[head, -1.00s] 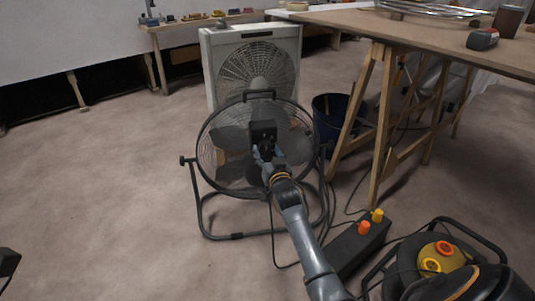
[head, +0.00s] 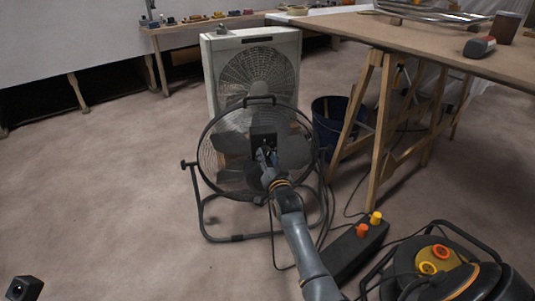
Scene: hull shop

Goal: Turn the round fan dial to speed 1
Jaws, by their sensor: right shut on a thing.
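The round floor fan (head: 233,135) stands on its tubular frame in the middle of the head view, with its wire cage towards me. A dark box (head: 263,137) sits at the cage's centre. My right gripper (head: 266,155) is at this box, shut on the fan dial there. The dial itself is hidden behind the fingers, and its pointer and speed marks are too small to read. My left gripper is not clearly in view; only a small dark piece shows at the lower left corner.
A white box fan (head: 212,75) stands behind the round fan. A wooden trestle table (head: 420,38) is at the right with a dark blue bucket (head: 328,128) beside its legs. A black box with orange and yellow knobs (head: 352,252) and a vacuum-like machine (head: 470,283) lie at lower right. The left floor is clear.

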